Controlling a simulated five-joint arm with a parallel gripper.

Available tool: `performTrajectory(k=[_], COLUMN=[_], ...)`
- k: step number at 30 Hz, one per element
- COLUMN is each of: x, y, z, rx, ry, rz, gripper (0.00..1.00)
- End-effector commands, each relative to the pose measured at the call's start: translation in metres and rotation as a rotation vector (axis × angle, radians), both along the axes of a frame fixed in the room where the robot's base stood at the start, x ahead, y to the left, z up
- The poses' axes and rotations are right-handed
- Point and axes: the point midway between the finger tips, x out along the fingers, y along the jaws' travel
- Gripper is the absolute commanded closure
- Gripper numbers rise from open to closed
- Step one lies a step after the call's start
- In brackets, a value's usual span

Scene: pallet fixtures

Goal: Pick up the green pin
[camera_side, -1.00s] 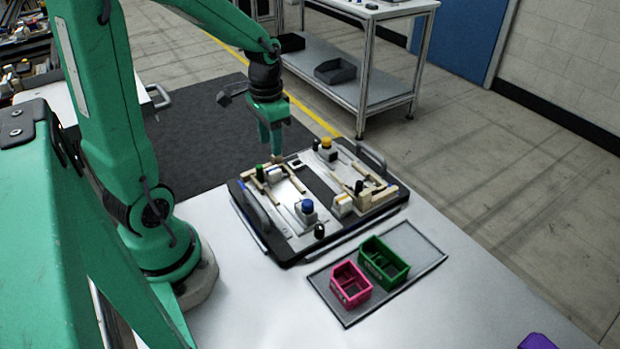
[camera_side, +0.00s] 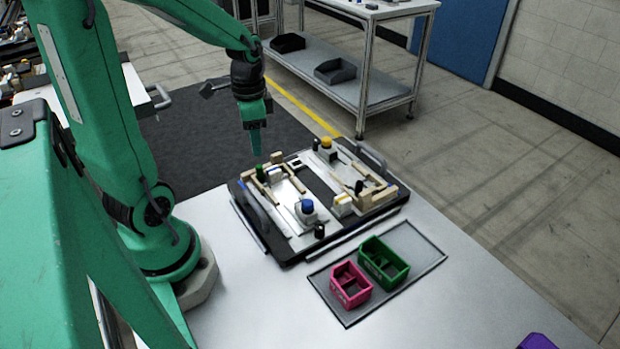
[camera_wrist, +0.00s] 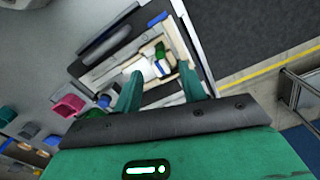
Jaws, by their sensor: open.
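The green pin (camera_side: 260,172) stands upright at the left back corner of the pallet fixture (camera_side: 247,204), beside pale blocks. In the wrist view the green pin (camera_wrist: 160,50) shows between and beyond the two fingers. My gripper (camera_side: 256,151) points down above the pin, with a small gap between its tips and the pin in the side view. My gripper (camera_wrist: 160,72) is open and empty in the wrist view.
The fixture also holds a blue-topped part (camera_side: 307,207), a yellow-topped part (camera_side: 326,143) and several pale blocks. A pink bin (camera_side: 350,289) and a green bin (camera_side: 385,264) stand on a grey tray (camera_side: 425,252) in front. Bare table lies around it.

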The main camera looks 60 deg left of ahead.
Motion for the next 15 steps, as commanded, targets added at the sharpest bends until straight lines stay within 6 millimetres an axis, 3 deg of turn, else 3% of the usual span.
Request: performTrajectory(k=[6, 15], x=[0.000, 0.000], y=[-0.001, 0.000], z=[-0.018, -0.023], rx=[-0.002, -0.001], ry=[0.004, 0.001], rz=[0.001, 0.001], gripper=[0.59, 0.59])
